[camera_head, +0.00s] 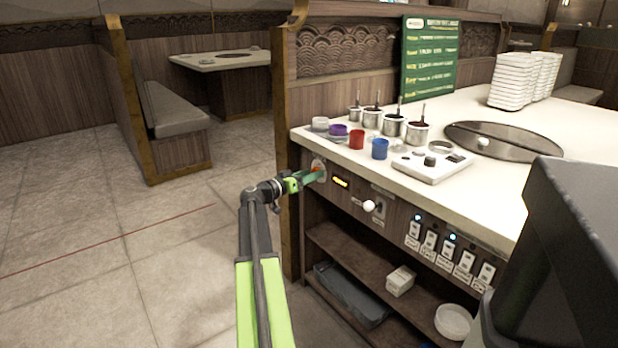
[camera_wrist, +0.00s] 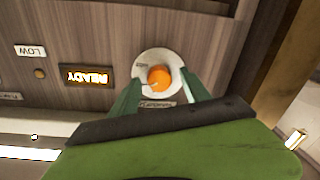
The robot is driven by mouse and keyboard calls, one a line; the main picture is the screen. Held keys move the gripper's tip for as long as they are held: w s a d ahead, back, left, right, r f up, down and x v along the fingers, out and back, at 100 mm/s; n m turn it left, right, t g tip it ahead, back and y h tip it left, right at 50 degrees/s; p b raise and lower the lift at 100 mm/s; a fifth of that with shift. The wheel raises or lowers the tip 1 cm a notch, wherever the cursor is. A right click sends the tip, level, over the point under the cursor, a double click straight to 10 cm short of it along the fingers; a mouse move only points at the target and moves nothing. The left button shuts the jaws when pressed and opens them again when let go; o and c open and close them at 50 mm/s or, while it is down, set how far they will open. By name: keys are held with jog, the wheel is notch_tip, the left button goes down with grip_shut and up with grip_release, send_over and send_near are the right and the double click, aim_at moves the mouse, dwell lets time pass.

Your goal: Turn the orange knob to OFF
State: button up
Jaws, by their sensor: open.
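The orange knob (camera_wrist: 159,78) sits on a round pale plate (camera_wrist: 152,60) on the wooden front panel of the counter. In the head view only a bit of the orange knob (camera_head: 317,171) shows past my gripper (camera_head: 308,177). In the wrist view my gripper (camera_wrist: 160,95) is open, with one green finger on each side of the knob's lower part. I cannot tell whether the fingers touch it. A small label below the plate is partly hidden and unreadable. The knob's pointer direction is not clear.
A lit READY display (camera_wrist: 87,76) is beside the knob. A white-balled lever (camera_head: 369,206) and several switches (camera_head: 440,246) are farther right on the panel. Cups (camera_head: 356,139) and a scale (camera_head: 432,166) stand on the counter above. A wooden post (camera_head: 289,230) is close to the knob's left.

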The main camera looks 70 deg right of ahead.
jog(key=shift+c, duration=0.3)
grip_shut()
jog(key=shift+r+n+y+p, duration=0.1)
jog(key=shift+n+y+p, duration=0.45)
jog(key=shift+n, duration=5.25)
jog(key=shift+o, duration=0.3)
grip_release()
